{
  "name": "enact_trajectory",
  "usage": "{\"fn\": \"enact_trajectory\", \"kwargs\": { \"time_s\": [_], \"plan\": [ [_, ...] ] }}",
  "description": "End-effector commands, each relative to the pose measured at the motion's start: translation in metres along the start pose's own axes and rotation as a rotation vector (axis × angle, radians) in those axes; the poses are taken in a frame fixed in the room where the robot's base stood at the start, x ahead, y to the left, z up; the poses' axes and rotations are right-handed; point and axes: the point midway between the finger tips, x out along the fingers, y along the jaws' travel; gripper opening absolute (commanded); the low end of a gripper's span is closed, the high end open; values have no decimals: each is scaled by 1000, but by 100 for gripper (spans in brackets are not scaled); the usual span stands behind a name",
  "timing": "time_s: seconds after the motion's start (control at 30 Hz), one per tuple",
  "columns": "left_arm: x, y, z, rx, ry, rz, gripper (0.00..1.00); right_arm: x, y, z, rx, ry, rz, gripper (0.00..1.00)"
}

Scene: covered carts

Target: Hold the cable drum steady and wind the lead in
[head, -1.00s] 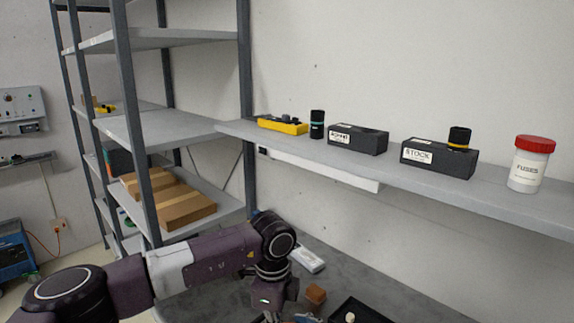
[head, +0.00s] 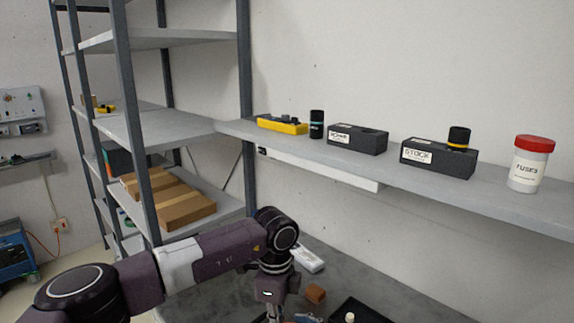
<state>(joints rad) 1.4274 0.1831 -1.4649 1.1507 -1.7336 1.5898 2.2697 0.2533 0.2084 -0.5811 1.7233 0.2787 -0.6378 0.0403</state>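No cable drum and no lead to wind can be made out in the head view. My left arm comes in from the lower left and reaches over the grey bench (head: 330,262). Its wrist points down near the bottom edge. The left gripper's fingers are cut off by the bottom edge, so its opening and anything in it cannot be seen. My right gripper is not in the picture.
On the bench are a small brown block (head: 315,294), a white item (head: 308,260) and a black tray (head: 362,309). The wall shelf (head: 395,172) above holds a yellow tray (head: 282,125), black boxes (head: 357,139) and a red-lidded jar (head: 530,164). Shelving (head: 165,128) stands left.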

Motion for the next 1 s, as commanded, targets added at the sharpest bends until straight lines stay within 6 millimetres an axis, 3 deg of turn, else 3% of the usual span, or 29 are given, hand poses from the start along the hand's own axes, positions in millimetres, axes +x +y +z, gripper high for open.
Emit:
{"fn": "enact_trajectory", "kwargs": {
  "time_s": [0.03, 0.37, 1.0],
  "plan": [
    [-2, -3, -7, 7, 13, -8, 0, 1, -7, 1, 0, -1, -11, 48],
    [-2, -8, -10, 8, 15, -7, 0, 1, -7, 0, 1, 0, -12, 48],
    [-2, -11, -8, 9, 17, -6, 0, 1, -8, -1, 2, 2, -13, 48]
  ]
}}
